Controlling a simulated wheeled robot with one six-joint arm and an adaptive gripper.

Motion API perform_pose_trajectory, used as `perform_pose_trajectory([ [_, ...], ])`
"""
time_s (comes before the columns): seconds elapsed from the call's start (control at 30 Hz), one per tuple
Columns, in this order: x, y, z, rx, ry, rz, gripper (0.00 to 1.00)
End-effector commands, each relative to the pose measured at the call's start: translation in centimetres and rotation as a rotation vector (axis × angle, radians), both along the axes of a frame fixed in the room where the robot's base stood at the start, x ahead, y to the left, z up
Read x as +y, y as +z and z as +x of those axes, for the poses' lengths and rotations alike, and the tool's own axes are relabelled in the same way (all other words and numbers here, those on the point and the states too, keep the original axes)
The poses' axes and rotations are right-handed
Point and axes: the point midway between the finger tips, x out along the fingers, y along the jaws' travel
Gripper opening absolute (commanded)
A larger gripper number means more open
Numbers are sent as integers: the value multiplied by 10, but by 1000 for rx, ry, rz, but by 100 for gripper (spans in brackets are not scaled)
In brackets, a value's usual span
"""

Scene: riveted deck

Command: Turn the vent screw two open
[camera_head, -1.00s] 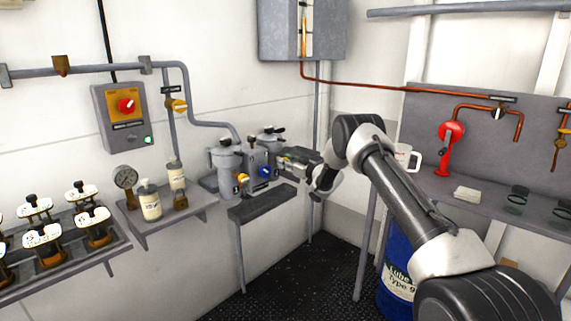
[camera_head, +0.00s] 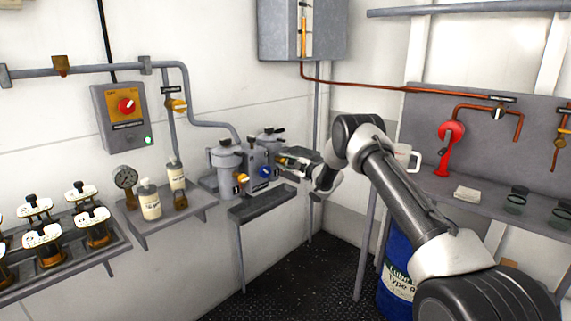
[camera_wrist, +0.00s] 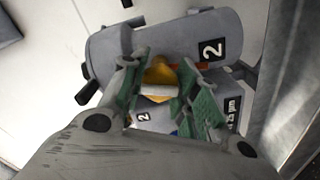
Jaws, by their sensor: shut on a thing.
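A grey filter housing labelled 2 (camera_wrist: 190,45) fills the upper middle of the wrist view. A yellow knob (camera_wrist: 160,72) stands out from it, between the two green-padded fingers of my gripper (camera_wrist: 158,88). The gripper is shut on this knob, and the fingers hide its sides. A small plate also marked 2 shows just below it. In the head view my gripper (camera_head: 284,161) reaches in from the right at the twin filter unit and partly hides the second housing (camera_head: 268,137). I cannot read how far the screw is turned.
The first housing (camera_head: 226,160) with its own yellow knob (camera_head: 243,179) and a blue knob (camera_head: 265,172) stand close left of my gripper. A grey drip shelf (camera_head: 262,203) lies below. A bench with a white mug (camera_head: 414,160) is to the right.

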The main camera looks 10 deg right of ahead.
Motion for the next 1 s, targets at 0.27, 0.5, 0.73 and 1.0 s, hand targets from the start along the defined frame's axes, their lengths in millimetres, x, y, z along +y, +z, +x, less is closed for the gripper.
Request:
perform_pose_trajectory([
  [0.27,0,-1,0,-118,0,-166,6],
  [0.5,0,-1,0,-183,0,-256,6],
  [0.73,0,-2,-1,-208,1,-292,6],
  [1.0,0,-2,0,-213,1,-298,6],
])
